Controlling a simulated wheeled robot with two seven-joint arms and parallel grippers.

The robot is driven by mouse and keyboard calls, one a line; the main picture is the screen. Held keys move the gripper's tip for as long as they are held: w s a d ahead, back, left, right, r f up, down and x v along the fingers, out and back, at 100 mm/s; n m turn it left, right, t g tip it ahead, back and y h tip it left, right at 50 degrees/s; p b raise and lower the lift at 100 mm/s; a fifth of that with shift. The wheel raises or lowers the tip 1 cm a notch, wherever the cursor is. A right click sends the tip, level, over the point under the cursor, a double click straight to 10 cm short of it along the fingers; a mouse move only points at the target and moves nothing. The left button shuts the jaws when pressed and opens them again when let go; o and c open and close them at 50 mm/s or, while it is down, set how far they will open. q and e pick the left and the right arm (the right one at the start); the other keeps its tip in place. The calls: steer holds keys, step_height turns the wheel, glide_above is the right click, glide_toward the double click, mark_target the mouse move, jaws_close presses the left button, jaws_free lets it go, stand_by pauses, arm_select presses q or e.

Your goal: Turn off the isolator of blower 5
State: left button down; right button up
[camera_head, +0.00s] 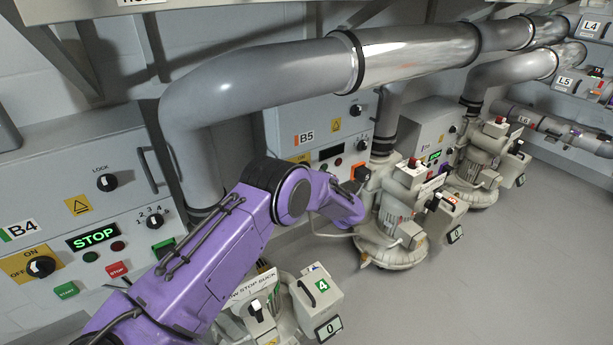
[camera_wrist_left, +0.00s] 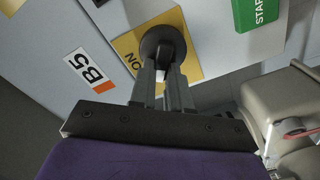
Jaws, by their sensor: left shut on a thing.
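The blower 5 panel (camera_head: 285,122) is a grey box with a B5 label (camera_head: 304,138), behind my purple left arm in the head view. In the left wrist view the B5 label (camera_wrist_left: 84,70) shows beside the isolator's yellow plate (camera_wrist_left: 126,46). The black round isolator knob (camera_wrist_left: 158,36) sits on that plate. My left gripper (camera_wrist_left: 166,72) is shut on the knob's grip. Part of the plate's lettering shows; the rest is covered. In the head view my arm hides the gripper and the knob. My right gripper is not in view.
The B4 panel (camera_head: 60,190) stands at the left with a green STOP display (camera_head: 92,238). A large grey pipe (camera_head: 270,75) runs above. Blower machines (camera_head: 400,205) stand on the floor near the panels. The grey floor (camera_head: 530,260) at the right is clear.

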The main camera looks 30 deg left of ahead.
arm_select(q)
steer(key=shift+s+f+n+b, duration=0.15)
steer(key=shift+n+b, duration=0.3)
steer(key=shift+n, duration=0.75)
steer(key=shift+w+f+n+b, duration=0.15)
steer(key=shift+n+b, duration=0.35)
steer(key=shift+n, duration=0.7)
steer(key=shift+s+f+n+b, duration=0.2)
steer(key=shift+n+b, duration=0.25)
steer(key=shift+n, duration=0.75)
steer(key=c, duration=1.1)
jaws_free()
steer(key=p+v, duration=0.1)
steer(key=v, duration=0.9)
steer(key=shift+d+f, duration=0.1)
steer(key=shift+d, duration=0.1)
